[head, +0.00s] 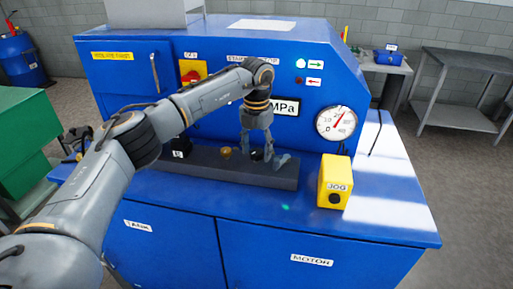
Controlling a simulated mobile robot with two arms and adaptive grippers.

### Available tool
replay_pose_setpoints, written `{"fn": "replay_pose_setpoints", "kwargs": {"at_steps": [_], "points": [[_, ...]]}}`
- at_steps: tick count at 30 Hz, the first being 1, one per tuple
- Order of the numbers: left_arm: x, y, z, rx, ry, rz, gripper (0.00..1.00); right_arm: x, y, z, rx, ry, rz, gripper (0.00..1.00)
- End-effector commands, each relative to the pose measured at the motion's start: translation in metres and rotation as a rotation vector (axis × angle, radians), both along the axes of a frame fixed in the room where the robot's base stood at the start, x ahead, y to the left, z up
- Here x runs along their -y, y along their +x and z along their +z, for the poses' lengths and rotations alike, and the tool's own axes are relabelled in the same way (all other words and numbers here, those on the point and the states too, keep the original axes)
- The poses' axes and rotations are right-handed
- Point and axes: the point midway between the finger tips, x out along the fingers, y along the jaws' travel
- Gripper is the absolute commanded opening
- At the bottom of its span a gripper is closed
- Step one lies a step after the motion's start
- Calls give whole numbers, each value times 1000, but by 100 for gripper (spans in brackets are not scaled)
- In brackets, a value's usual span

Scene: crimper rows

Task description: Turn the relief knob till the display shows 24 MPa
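My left gripper (264,153) points down at the dark ledge (290,178) on the front of the blue machine, its fingers at a small dark knob-like part (257,154). I cannot tell whether they touch or grip it, or whether it is the relief knob. A brass-coloured knob (226,153) stands just left of the gripper. The display (288,106) is mostly hidden behind my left wrist; only "MPa" at its right end shows, so its number cannot be read. My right gripper is not in view.
A round gauge (337,122) with a red needle is right of the display. A yellow JOG box (334,182) stands on the blue top to the right. A red switch on a yellow plate (192,74) is behind my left arm. A grey table (465,68) stands at back right.

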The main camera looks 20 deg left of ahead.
Motion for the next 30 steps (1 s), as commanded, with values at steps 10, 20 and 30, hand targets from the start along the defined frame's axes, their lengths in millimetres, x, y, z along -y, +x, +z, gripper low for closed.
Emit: {"fn": "replay_pose_setpoints", "kwargs": {"at_steps": [10, 20, 30], "points": [[0, 0, -1, 0, 0, -18, 6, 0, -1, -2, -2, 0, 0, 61], [0, 0, 0, 0, 1, -169, 6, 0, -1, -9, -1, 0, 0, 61], [0, 0, 1, 0, 0, -166, 61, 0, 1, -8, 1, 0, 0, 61]]}}
